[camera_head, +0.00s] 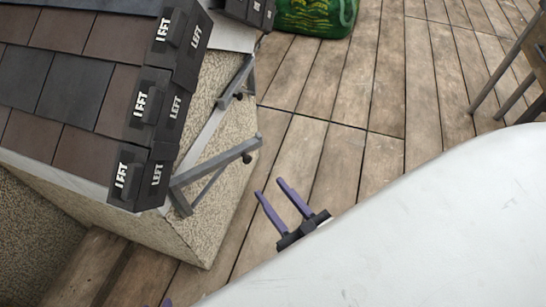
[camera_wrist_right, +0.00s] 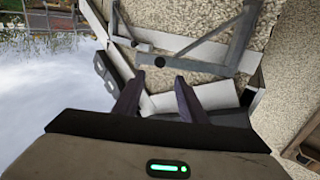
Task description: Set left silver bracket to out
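Two silver brackets are on the end wall of the tiled roof block. The nearer bracket (camera_head: 219,164) has a bar ending in a dark knob and angled away from the wall. The farther bracket (camera_head: 236,82) is similar. Neither bracket has a readable label. My right gripper (camera_head: 270,187) is open and empty, with purple fingers apart, to the right of and below the nearer bracket. In the right wrist view, a bracket (camera_wrist_right: 200,67) with a dark knob lies beyond the open fingers, apart from them. Only purple tips of my left gripper (camera_head: 166,302) show at the bottom edge.
Dark edge tiles marked LEFT (camera_head: 158,110) line the roof edge above the brackets. A green bag (camera_head: 315,15) stands at the top on the wooden deck (camera_head: 370,90). Table legs (camera_head: 490,75) stand at the upper right. The deck right of the brackets is clear.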

